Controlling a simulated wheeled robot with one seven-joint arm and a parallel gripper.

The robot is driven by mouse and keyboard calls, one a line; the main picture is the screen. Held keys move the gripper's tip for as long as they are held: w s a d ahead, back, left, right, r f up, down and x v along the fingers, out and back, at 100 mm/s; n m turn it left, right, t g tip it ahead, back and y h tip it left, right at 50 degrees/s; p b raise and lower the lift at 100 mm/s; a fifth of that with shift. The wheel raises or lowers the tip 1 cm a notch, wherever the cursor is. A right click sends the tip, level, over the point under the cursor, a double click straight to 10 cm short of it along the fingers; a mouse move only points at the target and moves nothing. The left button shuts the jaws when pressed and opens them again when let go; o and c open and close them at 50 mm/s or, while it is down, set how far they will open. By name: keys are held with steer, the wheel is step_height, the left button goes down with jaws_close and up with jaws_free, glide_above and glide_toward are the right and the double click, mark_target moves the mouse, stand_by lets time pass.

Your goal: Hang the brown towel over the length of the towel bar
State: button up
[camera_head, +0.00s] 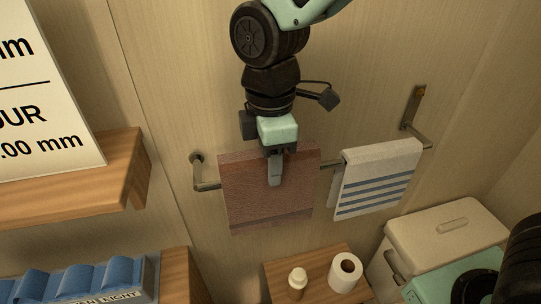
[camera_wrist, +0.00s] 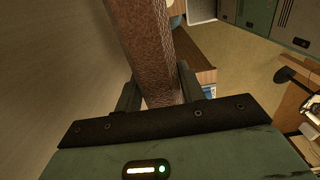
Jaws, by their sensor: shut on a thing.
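The brown towel (camera_head: 241,190) hangs at the left part of the towel bar (camera_head: 208,187) in the head view. Its top edge is level with or a little above the bar, and its front face covers the bar there. My gripper (camera_head: 275,178) is in front of the towel's upper middle, fingers pointing down. In the wrist view the towel (camera_wrist: 147,45) runs as a folded strip between the two fingers of my gripper (camera_wrist: 158,90), which is shut on it. Whether the towel's back half lies behind the bar is hidden.
A white towel with blue stripes (camera_head: 378,178) hangs on the bar's right part. Below are a small wooden shelf (camera_head: 318,272) with a toilet roll (camera_head: 345,272) and a bottle (camera_head: 297,281). A wooden shelf (camera_head: 110,180) with a sign (camera_head: 45,95) stands at left.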

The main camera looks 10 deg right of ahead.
mark_target(270, 189)
steer(key=shift+f+b, duration=0.85)
steer(key=shift+f, duration=0.7)
steer(key=o, duration=0.8)
steer(key=shift+r, duration=0.15)
